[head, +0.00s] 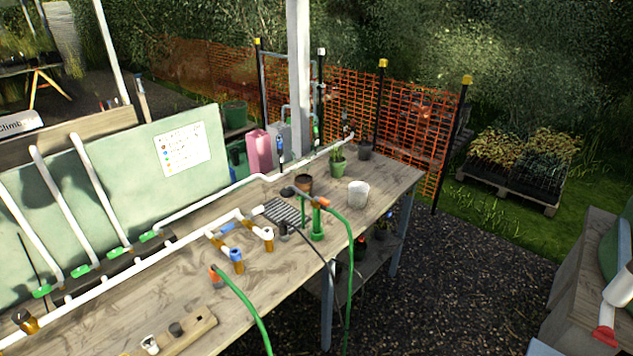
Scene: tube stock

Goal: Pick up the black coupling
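A small dark, near-black cylindrical piece (176,329), which looks like the black coupling, stands on a wooden board (200,326) at the front of the workbench in the head view. A white fitting (150,344) with a dark opening stands on the same board, to its left and apart from it. Another black piece (284,228) is at the end of a thin black hose near the middle of the bench; I cannot tell exactly what it is. Neither of my grippers is in view.
The wooden workbench (120,318) carries white pipework, with a green hose (247,303) in front. A green upright pipe (317,222), white cup (358,194) and plant pots stand farther back. Bare wood surrounds the board. A white object with a red end (615,293) is at far right.

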